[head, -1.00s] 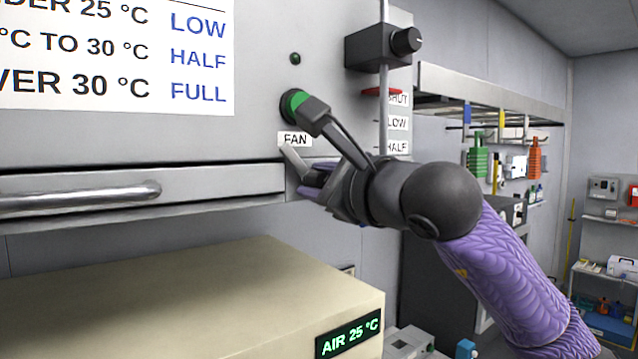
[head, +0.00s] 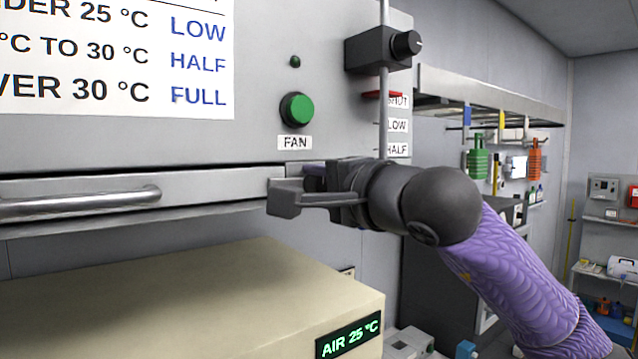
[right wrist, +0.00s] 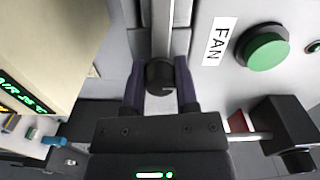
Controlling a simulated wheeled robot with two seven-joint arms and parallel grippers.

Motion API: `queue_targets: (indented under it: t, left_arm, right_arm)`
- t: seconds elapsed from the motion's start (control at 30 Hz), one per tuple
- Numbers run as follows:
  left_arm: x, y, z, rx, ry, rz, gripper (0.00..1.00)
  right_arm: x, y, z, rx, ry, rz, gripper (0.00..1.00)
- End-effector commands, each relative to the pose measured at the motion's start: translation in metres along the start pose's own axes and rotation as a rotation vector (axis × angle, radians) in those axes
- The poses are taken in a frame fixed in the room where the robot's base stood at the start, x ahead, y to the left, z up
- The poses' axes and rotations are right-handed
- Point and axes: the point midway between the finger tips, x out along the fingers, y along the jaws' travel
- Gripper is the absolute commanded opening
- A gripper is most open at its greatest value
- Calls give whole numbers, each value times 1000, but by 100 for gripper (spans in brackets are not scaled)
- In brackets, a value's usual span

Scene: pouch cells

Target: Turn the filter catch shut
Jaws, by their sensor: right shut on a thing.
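The filter catch is a small dark round knob (right wrist: 160,75) with a pale line on its face, at the end of the long filter drawer front (head: 225,184). In the right wrist view it sits between the two fingers of my right gripper (right wrist: 160,88), which is shut on it. In the head view my right gripper (head: 291,190) lies level at the drawer's right end and hides the catch. My left gripper is not in view.
The green FAN button (head: 297,110) is just above my right gripper, with a small dark lamp (head: 295,62) over it. A slider scale with a red pointer (head: 381,94) is to the right. A beige box reading AIR 25 °C (head: 200,290) stands below.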

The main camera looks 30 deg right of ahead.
Motion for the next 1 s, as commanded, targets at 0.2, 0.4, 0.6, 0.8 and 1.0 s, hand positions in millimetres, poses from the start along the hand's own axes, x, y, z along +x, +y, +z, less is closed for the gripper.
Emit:
queue_targets:
  t: [0.2,0.4,0.6,0.8,1.0]
  left_arm:
    - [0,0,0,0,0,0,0]
    - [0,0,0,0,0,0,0]
    - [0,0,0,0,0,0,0]
    - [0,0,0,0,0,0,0]
    - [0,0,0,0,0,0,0]
  right_arm:
    - [0,0,0,-51,-1,1,0]
    - [0,1,0,-66,-1,1,0]
    - [0,1,0,-66,-1,2,0]
    - [0,1,0,-66,-1,3,52]
    - [0,1,0,-65,-1,2,52]
